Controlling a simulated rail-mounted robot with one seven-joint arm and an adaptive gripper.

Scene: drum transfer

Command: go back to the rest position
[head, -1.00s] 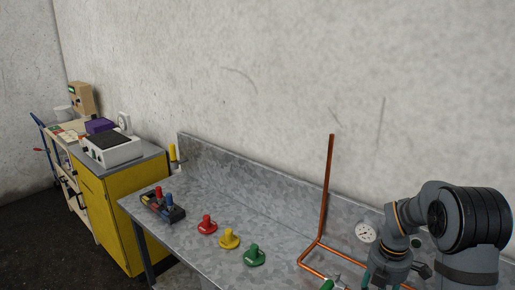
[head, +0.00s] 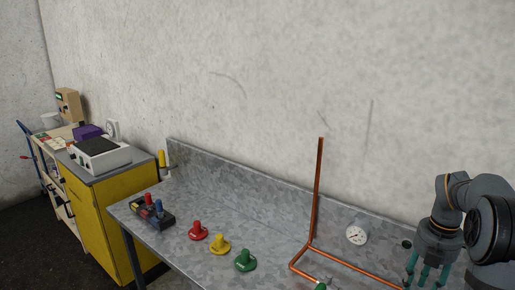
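My gripper (head: 427,270) is at the lower right of the head view, pointing down in front of the bench's back panel. Its teal fingers stand apart with a gap between them, and I see nothing held. The fingertips are near the picture's lower edge. The arm above it is folded at the right edge. The gripper is just right of the copper pipe (head: 318,195) and the round white gauge (head: 356,236).
The metal bench (head: 185,245) carries red (head: 198,231), yellow (head: 220,245) and green (head: 246,260) knobbed pieces. A dark block with coloured knobs (head: 152,212) sits at its left end. A yellow cabinet (head: 100,215) stands further left. The upright pipe is an obstacle.

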